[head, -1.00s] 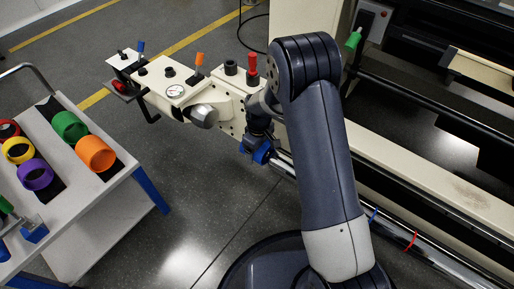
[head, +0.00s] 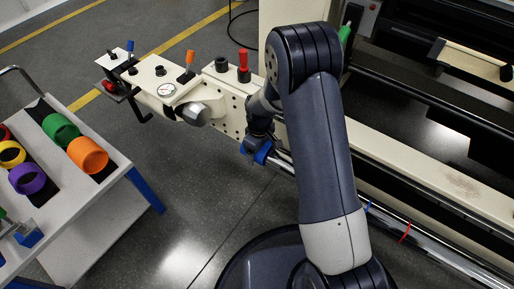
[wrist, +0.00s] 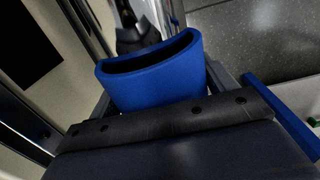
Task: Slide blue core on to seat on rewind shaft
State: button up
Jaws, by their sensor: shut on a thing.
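The blue core (head: 258,153) is a short hollow tube, seen in the head view at the left end of the shiny metal rewind shaft (head: 386,213). My gripper (head: 262,137) is shut on it, partly hidden by my own arm. In the wrist view the blue core (wrist: 155,78) fills the middle between the fingers of my gripper (wrist: 160,92), with a dark, narrow opening facing up. I cannot tell how far the core is around the shaft. The shaft has a blue mark and a red mark (head: 405,232) farther right.
A cream machine arm (head: 205,100) with knobs and a gauge stands just beyond the core. A white cart (head: 92,205) at left holds coloured rings, including an orange one (head: 88,155). The long machine (head: 450,150) lies right. Grey floor between cart and shaft is clear.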

jog(key=shift+s+d, duration=1.8)
jog(key=shift+d, duration=0.55)
jog(key=shift+s+d, duration=1.85)
jog(key=shift+d, duration=0.45)
jog(key=shift+s+d, duration=1.8)
jog(key=shift+d, duration=0.55)
jog(key=shift+a, duration=0.1)
jog(key=shift+f, duration=0.15)
dwell(0.8)
